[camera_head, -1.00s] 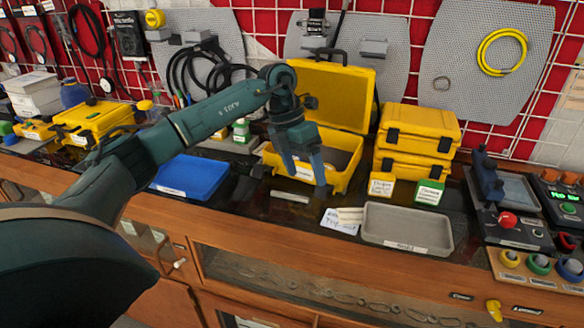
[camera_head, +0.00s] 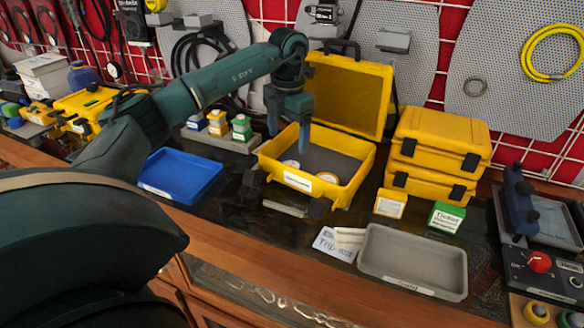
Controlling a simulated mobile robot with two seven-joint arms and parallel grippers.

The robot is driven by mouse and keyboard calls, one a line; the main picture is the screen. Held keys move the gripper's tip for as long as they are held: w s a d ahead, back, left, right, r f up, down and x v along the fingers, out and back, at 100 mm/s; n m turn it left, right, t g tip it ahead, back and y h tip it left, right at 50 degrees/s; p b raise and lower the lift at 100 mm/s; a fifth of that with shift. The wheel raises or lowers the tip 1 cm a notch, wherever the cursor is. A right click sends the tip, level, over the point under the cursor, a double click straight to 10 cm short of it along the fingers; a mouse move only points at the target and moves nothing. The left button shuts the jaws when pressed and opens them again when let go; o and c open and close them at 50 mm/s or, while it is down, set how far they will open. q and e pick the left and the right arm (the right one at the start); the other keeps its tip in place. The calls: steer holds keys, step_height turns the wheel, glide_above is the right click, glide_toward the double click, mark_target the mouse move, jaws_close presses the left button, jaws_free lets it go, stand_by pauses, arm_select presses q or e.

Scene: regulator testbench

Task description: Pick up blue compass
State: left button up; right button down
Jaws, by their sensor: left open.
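The open yellow case (camera_head: 345,196) stands on the dark bench with its lid up at the back. Two small round items lie on its grey floor. The left one (camera_head: 291,164) has a pale face and a bluish rim and looks like the blue compass, though it is too small to be sure. The other round item (camera_head: 328,177) looks tan and white. My left gripper (camera_head: 287,133) is open, pointing down over the left part of the case, with its fingers above the left round item. Nothing shows between its fingers. My right gripper is not in view.
The raised case lid (camera_head: 346,95) stands behind the gripper. A blue tray (camera_head: 182,177) is left of the case. A grey tray (camera_head: 412,258) is at front right, near stacked yellow cases (camera_head: 436,150) and small labelled boxes (camera_head: 446,217).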

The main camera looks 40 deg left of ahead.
mark_target(289, 161)
arm_select(q)
step_height(289, 161, down, 8)
steer(key=shift+w+f+p, duration=0.1)
steer(key=shift+p, duration=0.25)
steer(key=c, duration=1.1)
